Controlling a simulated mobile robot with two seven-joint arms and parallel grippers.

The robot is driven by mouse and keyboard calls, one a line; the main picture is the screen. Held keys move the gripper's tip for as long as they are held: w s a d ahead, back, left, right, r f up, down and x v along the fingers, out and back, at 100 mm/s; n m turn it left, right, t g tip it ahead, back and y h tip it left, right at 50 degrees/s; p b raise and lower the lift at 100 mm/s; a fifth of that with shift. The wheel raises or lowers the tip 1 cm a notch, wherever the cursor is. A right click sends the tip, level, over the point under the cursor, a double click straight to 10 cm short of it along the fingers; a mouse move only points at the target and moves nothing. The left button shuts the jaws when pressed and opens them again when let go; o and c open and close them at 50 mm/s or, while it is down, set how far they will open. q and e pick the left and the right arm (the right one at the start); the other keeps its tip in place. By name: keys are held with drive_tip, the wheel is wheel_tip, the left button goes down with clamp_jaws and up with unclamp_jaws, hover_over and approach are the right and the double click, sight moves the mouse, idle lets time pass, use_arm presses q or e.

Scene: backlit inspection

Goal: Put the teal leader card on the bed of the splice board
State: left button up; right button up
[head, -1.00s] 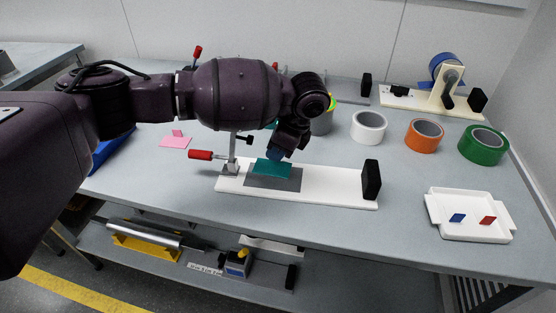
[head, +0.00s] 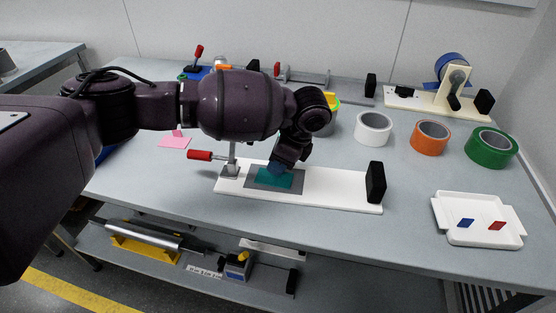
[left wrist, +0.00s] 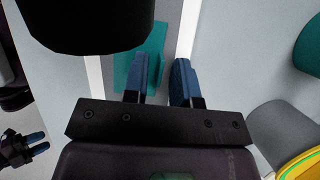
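The teal leader card (head: 272,183) lies flat on the dark grey bed (head: 296,188) of the white splice board (head: 335,193). In the left wrist view the card (left wrist: 126,68) has an upright teal tab. My left gripper (head: 277,168) is low over the card. In the left wrist view its blue fingers (left wrist: 159,82) are apart on either side of the tab, with gaps showing. The gripper hides part of the card in the head view. My right gripper (left wrist: 40,142) shows only at the left edge of the left wrist view, its blue fingertips slightly apart, empty.
A clamp with a red handle (head: 200,155) is at the board's left end and a black block (head: 376,182) at its right. White (head: 373,130), orange (head: 429,138) and green (head: 490,148) rolls stand behind. A white tray (head: 455,235) with small blue and red pieces is at right.

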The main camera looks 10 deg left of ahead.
use_arm(q)
drive_tip(key=shift+r, duration=0.15)
drive_tip(key=p+v, duration=0.2)
drive_tip(key=v, duration=1)
drive_tip(key=shift+p, duration=0.4)
